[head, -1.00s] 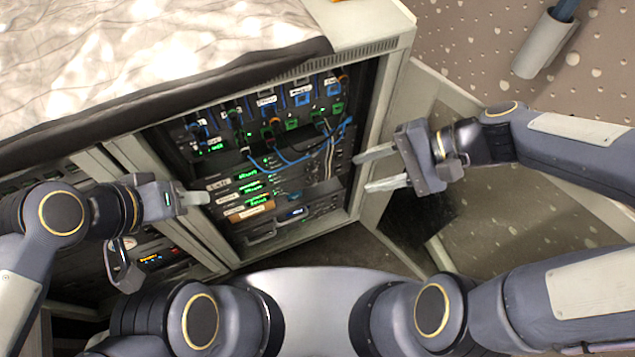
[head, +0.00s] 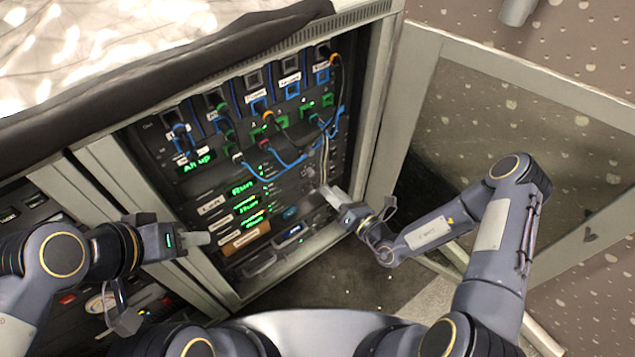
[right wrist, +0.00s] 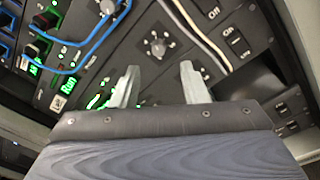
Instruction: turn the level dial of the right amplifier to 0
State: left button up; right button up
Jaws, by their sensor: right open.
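In the right wrist view a dark round dial (right wrist: 157,45) with pale marks around it sits on a black rack panel. Whether it belongs to the right amplifier cannot be told, and its setting is too small to read. My right gripper (right wrist: 160,82) is open and empty; its two pale fingers point at the panel, either side of the dial's line and short of it. In the head view the right gripper (head: 329,193) is at the right part of the rack's lower units. My left gripper (head: 202,239) is in front of the rack's left frame; its finger gap does not show clearly.
The open rack (head: 200,205) carries several units with green displays. Blue cables (head: 285,161) loop across it, and white cables (right wrist: 197,32) hang beside the dial. An open door (head: 425,50) stands to the right. A grey cloth (head: 120,70) covers the top.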

aim_at(313, 174)
jog(key=b+x, duration=0.1)
jog(key=x, duration=0.6)
jog(key=shift+a, duration=0.15)
jog(key=shift+r, duration=0.1)
grip_shut()
